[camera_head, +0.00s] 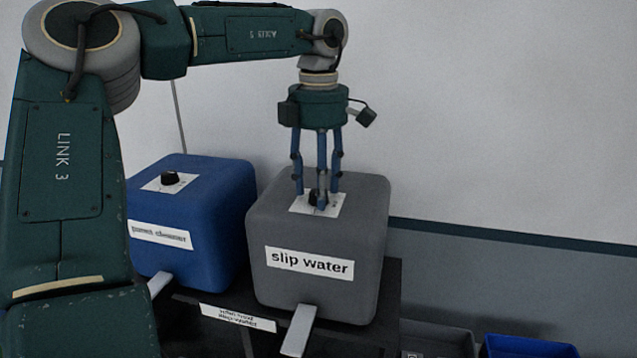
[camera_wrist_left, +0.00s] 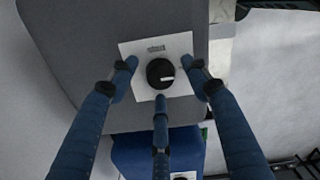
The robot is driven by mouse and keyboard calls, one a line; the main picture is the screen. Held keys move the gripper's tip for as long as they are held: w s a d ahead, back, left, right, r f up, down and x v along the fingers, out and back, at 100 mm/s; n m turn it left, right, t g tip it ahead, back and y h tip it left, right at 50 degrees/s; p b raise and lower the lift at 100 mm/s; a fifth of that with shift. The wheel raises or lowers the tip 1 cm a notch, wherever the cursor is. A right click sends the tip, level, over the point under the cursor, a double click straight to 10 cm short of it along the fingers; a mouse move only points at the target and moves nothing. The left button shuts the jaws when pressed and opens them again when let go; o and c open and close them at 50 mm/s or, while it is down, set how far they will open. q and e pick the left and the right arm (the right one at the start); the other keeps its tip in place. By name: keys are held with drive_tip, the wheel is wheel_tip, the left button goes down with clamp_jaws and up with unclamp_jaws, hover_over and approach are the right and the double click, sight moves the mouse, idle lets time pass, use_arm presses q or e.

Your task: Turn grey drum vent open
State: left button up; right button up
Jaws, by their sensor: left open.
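The grey drum (camera_head: 347,237), labelled "slip water", stands on a dark stand. Its vent is a black round knob (camera_wrist_left: 160,73) with a white mark, on a white plate (camera_wrist_left: 183,46) on the drum's top. In the head view the vent (camera_head: 314,198) is partly hidden by my fingers. My left gripper (camera_head: 319,196) points straight down over the vent. Its three blue fingers are open and spread around the knob, also in the left wrist view (camera_wrist_left: 162,85). They look apart from the knob; I cannot tell whether any touches. My right gripper is not in view.
A blue drum (camera_head: 200,205) with its own black knob (camera_head: 171,178) stands just left of the grey drum. A grey lever (camera_head: 298,331) sticks out at the grey drum's front. A blue bin (camera_head: 528,347) is low at right. A pale wall rises behind.

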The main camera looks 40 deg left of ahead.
use_arm(q)
wheel_tip(320, 180, up, 12)
idle(0.5)
idle(0.5)
